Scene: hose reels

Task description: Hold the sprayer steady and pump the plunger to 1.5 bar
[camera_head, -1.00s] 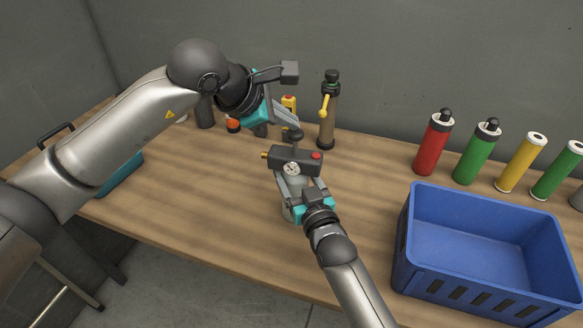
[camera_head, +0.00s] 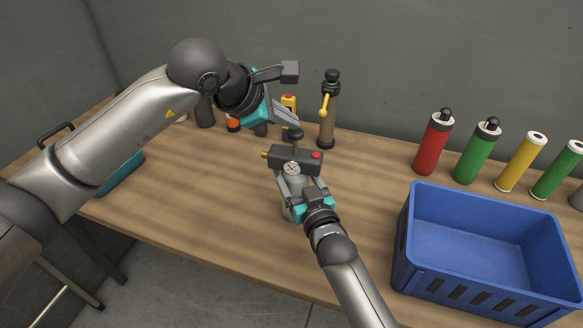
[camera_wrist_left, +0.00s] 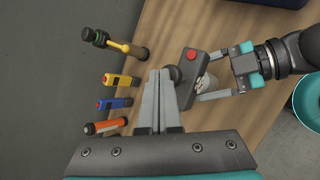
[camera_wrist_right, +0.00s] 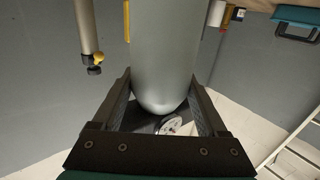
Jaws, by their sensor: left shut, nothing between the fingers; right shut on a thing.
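The sprayer (camera_head: 291,211) stands on the bench, a grey bottle with a dark head, a round gauge (camera_head: 292,169), a red button and a yellow nozzle. The gauge reading is too small to tell. Its plunger knob (camera_head: 295,134) is on top, just above the head. My left gripper (camera_head: 295,124) is shut and empty, its tips at the knob; in the left wrist view they (camera_wrist_left: 160,72) appear right beside it. I cannot tell whether they touch. My right gripper (camera_head: 305,190) is shut around the grey bottle below the head, and the bottle also shows in the right wrist view (camera_wrist_right: 165,50).
A blue crate (camera_head: 480,245) stands at the right front. Red, green and yellow cylinders (camera_head: 433,145) line the back right. A brown cylinder with a yellow handle (camera_head: 328,112) and several small tools stand behind the sprayer. The bench's left middle is clear.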

